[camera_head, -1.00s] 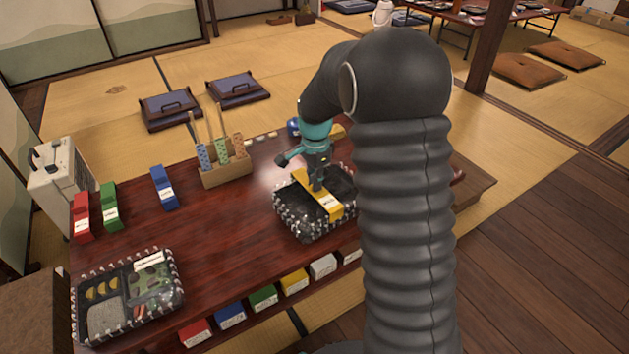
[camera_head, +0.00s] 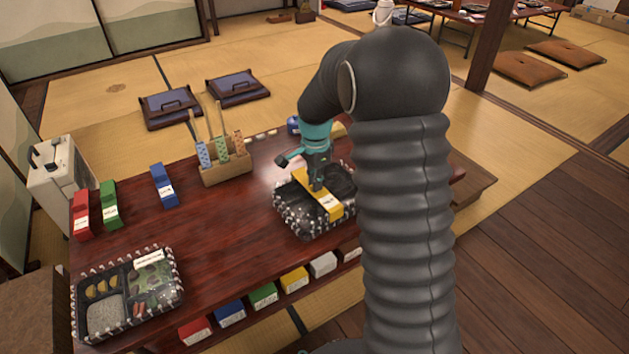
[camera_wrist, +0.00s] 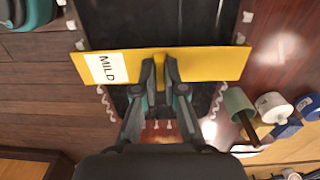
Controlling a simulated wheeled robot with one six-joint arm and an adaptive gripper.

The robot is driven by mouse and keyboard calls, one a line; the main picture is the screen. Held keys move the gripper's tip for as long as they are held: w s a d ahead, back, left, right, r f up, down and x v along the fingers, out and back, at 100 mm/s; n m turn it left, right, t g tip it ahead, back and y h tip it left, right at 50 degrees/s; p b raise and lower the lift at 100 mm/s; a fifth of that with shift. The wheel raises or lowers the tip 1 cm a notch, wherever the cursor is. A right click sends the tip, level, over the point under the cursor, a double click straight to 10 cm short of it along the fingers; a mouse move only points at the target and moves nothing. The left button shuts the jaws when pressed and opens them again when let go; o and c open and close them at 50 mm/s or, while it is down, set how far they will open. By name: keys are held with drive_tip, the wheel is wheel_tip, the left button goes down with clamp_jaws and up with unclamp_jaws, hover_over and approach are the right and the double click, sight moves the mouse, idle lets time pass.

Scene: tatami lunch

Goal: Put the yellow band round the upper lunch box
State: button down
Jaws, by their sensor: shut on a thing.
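The upper lunch box (camera_head: 300,227) is dark with a patterned, pale-tipped rim and stands on the brown table under my gripper (camera_head: 317,186). My gripper is shut on the yellow band (camera_head: 330,208) at its middle. The band lies across the top of the box. In the wrist view, the band (camera_wrist: 215,64) spans the dark box (camera_wrist: 180,20) from side to side, with a white "MILD" label at left. The fingertips (camera_wrist: 160,72) pinch a raised part of it. Whether its ends reach down the box's sides I cannot tell.
A second lunch box (camera_head: 177,290) with food stands at front left. Red (camera_head: 82,213), green (camera_head: 109,205) and blue (camera_head: 163,187) bands stand at back left. A wooden holder (camera_head: 228,174) stands behind. Several coloured pieces sit along the table's front. Table between the lunch boxes is clear.

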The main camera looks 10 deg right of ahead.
drive_tip(key=shift+f, duration=0.25)
idle(0.4)
drive_tip(key=c, duration=0.6)
unclamp_jaws()
drive_tip(key=shift+r, duration=0.15)
drive_tip(key=shift+r+p, duration=2.85)
drive_tip(key=shift+r, duration=1.05)
